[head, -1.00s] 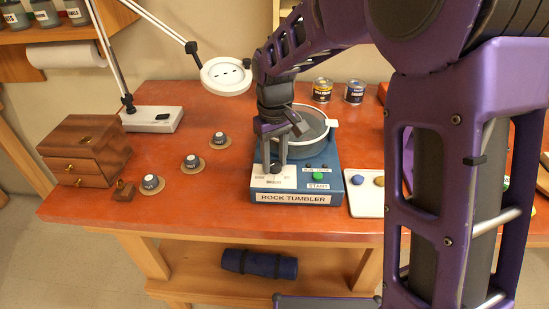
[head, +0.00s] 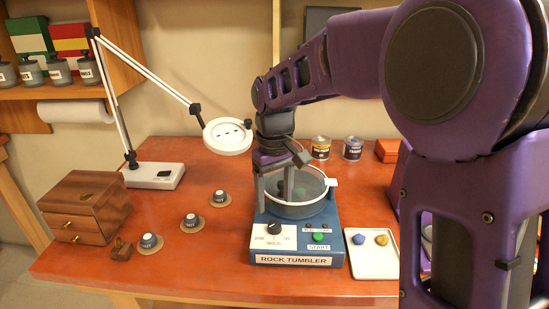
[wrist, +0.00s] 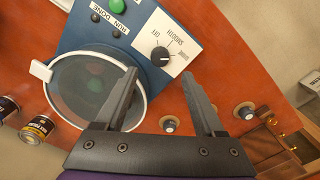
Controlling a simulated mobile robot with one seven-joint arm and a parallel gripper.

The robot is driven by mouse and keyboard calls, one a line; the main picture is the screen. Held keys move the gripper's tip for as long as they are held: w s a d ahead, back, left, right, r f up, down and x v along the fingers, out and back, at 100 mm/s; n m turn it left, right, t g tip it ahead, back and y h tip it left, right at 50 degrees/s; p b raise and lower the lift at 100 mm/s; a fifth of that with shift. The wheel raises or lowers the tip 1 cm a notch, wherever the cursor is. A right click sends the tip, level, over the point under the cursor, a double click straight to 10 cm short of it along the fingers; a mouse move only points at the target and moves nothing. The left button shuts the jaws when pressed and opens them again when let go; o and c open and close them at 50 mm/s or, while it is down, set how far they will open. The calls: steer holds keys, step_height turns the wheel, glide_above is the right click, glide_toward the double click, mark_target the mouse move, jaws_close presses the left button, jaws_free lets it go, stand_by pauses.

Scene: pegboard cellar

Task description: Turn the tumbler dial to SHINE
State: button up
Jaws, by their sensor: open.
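The rock tumbler (head: 296,258) is a blue box with a round, clear-lidded drum on top. Its black dial (head: 274,228) is on a white plate at the front left, with SHINE at left, SMOOTH below and OFF at right. The dial also shows in the wrist view (wrist: 160,56); its pointer is too small to read surely. My gripper (head: 275,199) points down above the tumbler, by the drum and behind the dial. In the wrist view my gripper (wrist: 159,74) has its fingers apart with nothing between them, clear of the dial.
A green START button (head: 318,237) is right of the dial. A white tray (head: 372,268) with two stones stands at right. Several small cups on coasters (head: 192,221), a wooden drawer box (head: 85,207) and a lamp (head: 227,136) are at left. Tins (head: 353,148) stand behind.

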step_height(320, 180, up, 10)
steer(key=p, duration=0.1)
steer(key=shift+r, duration=0.25)
